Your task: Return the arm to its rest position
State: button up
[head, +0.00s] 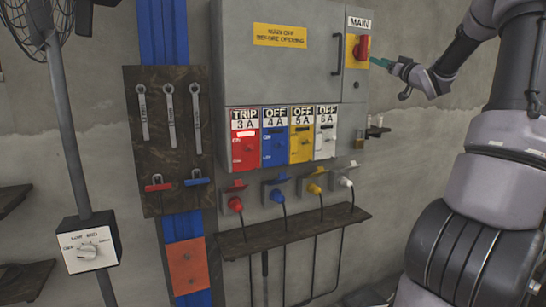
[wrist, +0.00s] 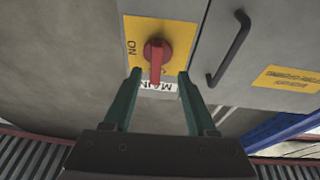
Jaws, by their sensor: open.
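My gripper (head: 381,63) is at the right side of the grey electrical cabinet, close in front of the red main switch (head: 362,47). In the wrist view my gripper's two green fingers (wrist: 159,75) are apart, with nothing held between them. The red main switch (wrist: 157,52) shows just beyond and between the fingertips on its yellow plate (wrist: 130,30). Its handle stands upright. A small gap shows between fingertips and knob in the head view; exact contact cannot be told. My arm reaches in from the right.
The cabinet door (head: 280,70) is closed, with a handle at its right edge. Below are red, blue, yellow and white breakers (head: 245,140), labelled TRIP and OFF, and plugs above a shelf (head: 300,232). A tool board (head: 170,190) and a fan post stand left. Bare wall (head: 425,130) lies right.

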jog(key=s+a+f+m+g+h, duration=0.3)
jog(key=s+a+m+g+h, duration=0.15)
jog(key=a+h, duration=0.4)
jog(key=s+a+f+m+g+y, duration=0.1)
jog(key=s+a+f+g, duration=0.2)
jog(key=s, duration=0.9)
jog(key=s+a+f+m+g+y, duration=0.1)
jog(key=s+a+f, duration=0.4)
jog(key=s, duration=0.7)
jog(key=s+a+f+m+g+y, duration=0.1)
jog(key=s+a+f+g, duration=0.3)
jog(key=s, duration=0.8)
jog(key=shift+a+f+g+y, duration=0.35)
jog(key=shift+a+g+y, duration=0.25)
jog(key=shift+a, duration=0.55)
jog(key=shift+c, duration=0.3)
